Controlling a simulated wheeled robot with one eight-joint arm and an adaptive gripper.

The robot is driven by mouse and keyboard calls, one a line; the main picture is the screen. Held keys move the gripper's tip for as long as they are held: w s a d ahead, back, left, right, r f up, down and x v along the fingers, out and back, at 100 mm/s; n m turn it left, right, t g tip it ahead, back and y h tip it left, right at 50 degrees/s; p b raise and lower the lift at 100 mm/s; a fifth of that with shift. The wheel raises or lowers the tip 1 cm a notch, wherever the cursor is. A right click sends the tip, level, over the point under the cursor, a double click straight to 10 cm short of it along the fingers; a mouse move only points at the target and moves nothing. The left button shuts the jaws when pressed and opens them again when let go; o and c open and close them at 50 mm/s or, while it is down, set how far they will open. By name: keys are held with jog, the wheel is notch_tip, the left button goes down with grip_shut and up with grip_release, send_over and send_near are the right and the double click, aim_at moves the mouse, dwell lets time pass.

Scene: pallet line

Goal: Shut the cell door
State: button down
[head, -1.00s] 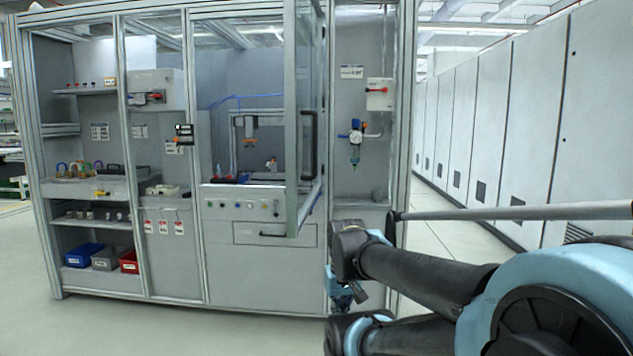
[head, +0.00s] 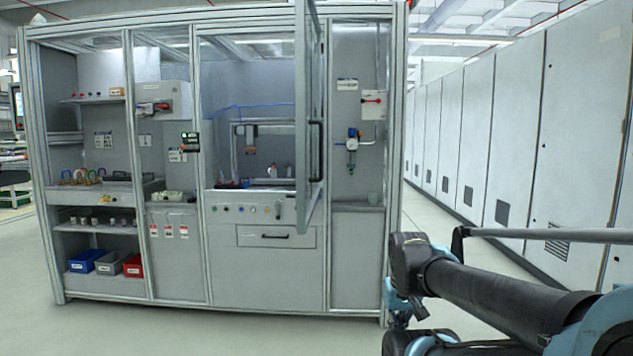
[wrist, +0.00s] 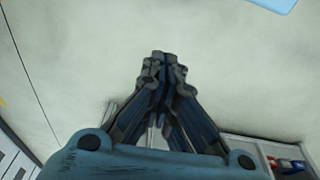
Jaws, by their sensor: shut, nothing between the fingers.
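The cell door (head: 309,100) is a framed clear panel with a black vertical handle (head: 316,150). In the head view it stands swung out from the cell toward me, hinged on the right of the opening. The cell opening (head: 255,150) behind it shows a small gantry fixture. My gripper shows in the wrist view (wrist: 162,62), fingers together and empty, over pale floor. In the head view my arm is at the lower right, apart from the door, and the gripper's fingertips cannot be made out there.
Left of the opening are shelves with padlocks and bins (head: 85,261). A drawer (head: 276,236) sits below the opening. A right bay holds a red-handled switch box (head: 374,104). Tall grey cabinets (head: 515,130) line the right side. The floor before the cell (head: 200,335) is clear.

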jog(key=w+a+r+m+g+y, duration=0.1)
jog(key=w+a+r+y, duration=0.45)
jog(key=w+r, duration=0.3)
jog(key=w+a+r+m+y, duration=0.1)
jog(key=w+a+r+y, duration=0.3)
jog(key=w+a+r, duration=0.45)
jog(key=w+d+r+n+y, duration=0.1)
jog(key=w+d+r+y, duration=0.25)
jog(key=w+r, duration=0.45)
jog(key=w+d+r+y, duration=0.3)
jog(key=w+r+y, duration=0.2)
jog(key=w+r, duration=0.3)
jog(key=a, duration=1.4)
jog(key=shift+w+r, duration=0.2)
jog(key=shift+r, duration=0.1)
